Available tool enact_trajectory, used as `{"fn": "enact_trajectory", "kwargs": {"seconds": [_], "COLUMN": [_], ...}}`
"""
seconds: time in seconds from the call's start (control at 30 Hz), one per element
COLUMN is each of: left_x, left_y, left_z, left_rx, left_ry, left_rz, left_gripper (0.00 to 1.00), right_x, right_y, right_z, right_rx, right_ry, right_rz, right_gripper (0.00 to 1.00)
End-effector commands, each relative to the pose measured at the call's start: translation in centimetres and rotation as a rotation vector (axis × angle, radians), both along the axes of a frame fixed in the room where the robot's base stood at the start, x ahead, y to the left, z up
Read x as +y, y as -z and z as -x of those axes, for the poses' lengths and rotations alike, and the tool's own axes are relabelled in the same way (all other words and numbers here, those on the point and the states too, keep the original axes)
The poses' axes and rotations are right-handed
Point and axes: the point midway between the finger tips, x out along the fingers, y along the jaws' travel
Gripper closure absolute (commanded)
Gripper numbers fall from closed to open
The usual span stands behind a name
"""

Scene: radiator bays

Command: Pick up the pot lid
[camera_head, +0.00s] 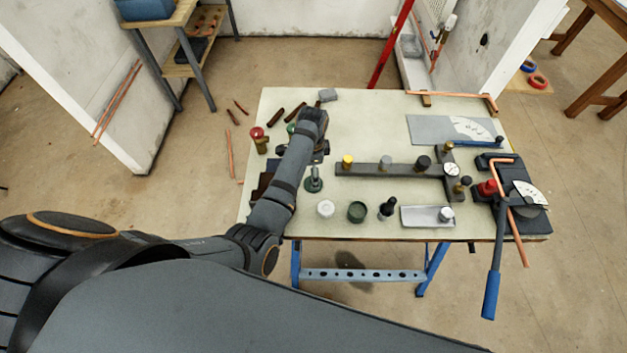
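No pot lid can be made out with certainty. A dark green round piece with an upright stem (314,181) stands on the pale table, just right of my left forearm; it may be the lid. A white round pot (325,208) and a dark green round pot (356,211) stand near the front edge. My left arm reaches over the table's left part, and my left gripper (318,148) seems to be at its far end, above the tabletop. Its fingers are dark and partly hidden by the wrist, so its opening is unclear. My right gripper is out of view.
A grey bar fixture (385,170) lies mid-table. A black-knobbed piece (387,208) and a pale tray (420,217) are at the front. A pipe bender with a blue-handled lever (491,290) overhangs the right edge. Several brown pipe pieces lie at the back left.

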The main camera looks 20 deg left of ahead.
Motion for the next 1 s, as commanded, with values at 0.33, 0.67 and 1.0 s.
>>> {"fn": "enact_trajectory", "kwargs": {"seconds": [0.33,0.67,1.0], "left_x": [-0.2,-0.2,-0.2], "left_y": [3.4,5.4,5.4], "left_z": [0.5,0.4,0.4], "left_rx": [0.004,-0.001,-0.001], "left_ry": [0.000,-0.001,-0.001], "left_rz": [-0.001,0.000,0.000], "left_gripper": [0.13,0.13,0.54], "right_x": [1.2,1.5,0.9], "right_y": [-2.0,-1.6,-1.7], "right_z": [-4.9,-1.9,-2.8], "right_rx": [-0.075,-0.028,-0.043], "right_ry": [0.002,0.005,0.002], "right_rz": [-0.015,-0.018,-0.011], "right_gripper": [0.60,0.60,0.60]}}
